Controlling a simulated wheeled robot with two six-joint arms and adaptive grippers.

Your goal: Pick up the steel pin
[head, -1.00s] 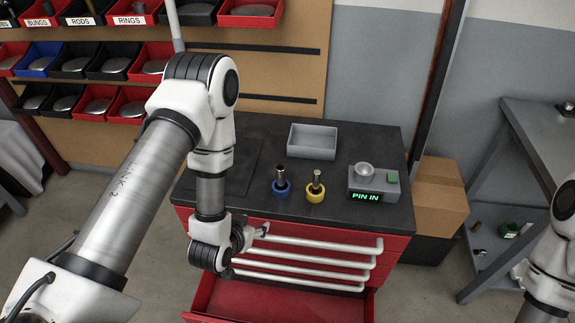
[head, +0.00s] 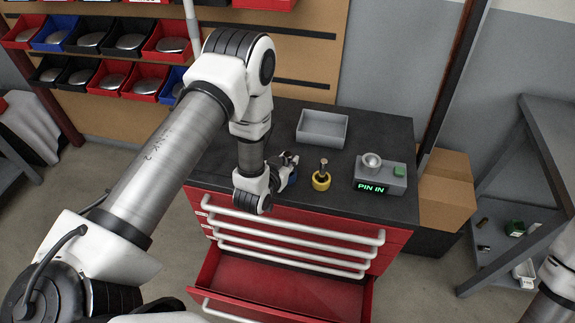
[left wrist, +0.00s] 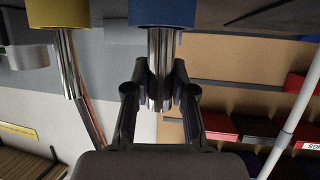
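A steel pin (left wrist: 161,50) stands in a blue round base, which shows in the left wrist view (left wrist: 162,13). In the head view my left gripper (head: 290,161) is at this pin and covers most of it; part of the blue base (head: 292,179) shows beside it. In the left wrist view the two dark fingers lie against both sides of the pin with no clear gap. A second metal pin (head: 323,166) stands upright in a yellow base (head: 321,181) to the right. My right gripper is out of view.
A grey tray (head: 323,128) is at the back of the black worktop (head: 262,135). A grey device (head: 381,176) reading "PIN IN", with a round cup on top, stands at right. A lower red drawer (head: 285,285) is open below.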

